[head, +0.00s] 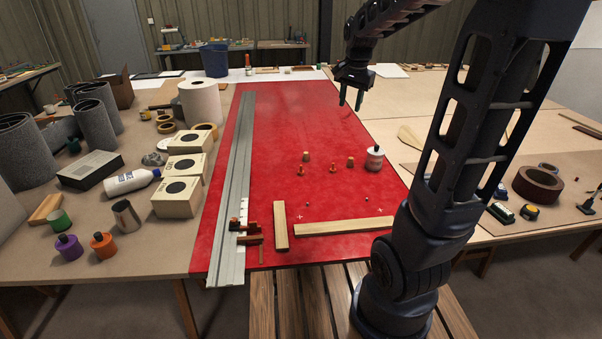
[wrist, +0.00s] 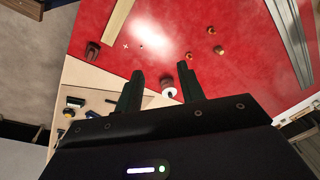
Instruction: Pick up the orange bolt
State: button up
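Two small orange bolts stand upright on the red mat (head: 300,110) in the head view: a left bolt (head: 300,170) and a right bolt (head: 332,168). My gripper (head: 350,100) is raised over the far part of the mat, beyond the bolts, fingers down, apart and empty. In the wrist view, my open gripper (wrist: 160,71) shows with small orange-brown pieces (wrist: 219,50) on the mat; I cannot tell which are bolts.
Wooden strips (head: 345,226) lie in front, and a long metal rail (head: 236,170) runs along the left. Boxes (head: 177,197) and rolls crowd the left table. The far mat is clear.

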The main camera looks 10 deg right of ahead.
jog(key=w+a+f+m+g, duration=0.1)
jog(key=w+f+m, duration=0.15)
jog(key=w, duration=0.35)
jog(key=w+a+f+m, duration=0.1)
jog(key=w+a+f, duration=0.15)
jog(key=w, duration=0.25)
jog(key=m+g+h, duration=0.2)
jog(key=m+h, duration=0.1)
jog(key=m, duration=0.4)
send_over(301, 166)
jog(key=s, duration=0.3)
notch_tip(301, 166, down, 18)
jog(key=w+f+m, duration=0.1)
jog(key=f, duration=0.4)
jog(key=w+a+f+m+h, duration=0.1)
jog(key=f, duration=0.4)
jog(key=w+a+f+m, duration=0.1)
jog(key=w+f, duration=0.1)
jog(key=f, duration=0.4)
jog(key=shift+h, duration=0.3)
jog(key=shift+x, duration=2.7)
jog(key=shift+w+d+r, duration=0.1)
jog(key=shift+w, duration=0.05)
jog(key=c, duration=0.7)
